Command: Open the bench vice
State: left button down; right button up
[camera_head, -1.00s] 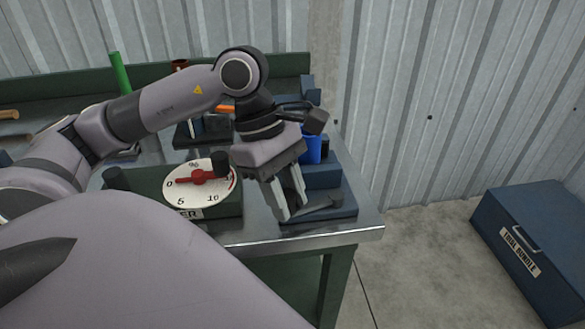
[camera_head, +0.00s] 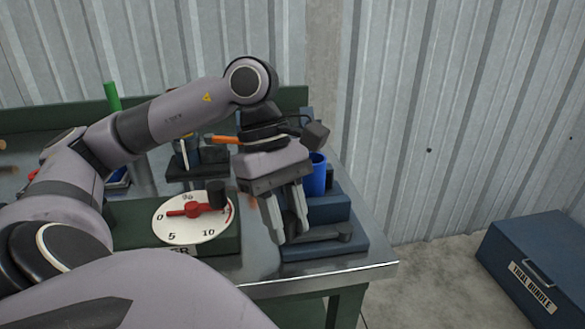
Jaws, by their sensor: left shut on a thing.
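The blue bench vice (camera_head: 335,207) sits at the right end of the metal-topped bench, with a dark grey handle bar (camera_head: 325,234) lying low across its front. My left gripper (camera_head: 288,238) points down at the left end of this bar. Its two pale fingers are shut on the bar's left end; the exact contact between the fingertips is partly hidden. My gripper's body covers part of the vice behind it, and the gap between the jaws cannot be made out. My right gripper is not in view.
A white dial with a red pointer (camera_head: 194,210) sits on a green box left of the gripper. A blue cup (camera_head: 315,175) stands behind the fingers. A blue chest (camera_head: 530,265) stands on the floor at right. The bench's front right corner (camera_head: 390,266) is clear.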

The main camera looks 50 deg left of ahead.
pick_arm(q)
jog(key=shift+r, duration=0.1)
dwell(0.3)
jog(key=c, duration=0.8)
grip_release()
jog(key=p+v, duration=0.2)
jog(key=v, duration=0.5)
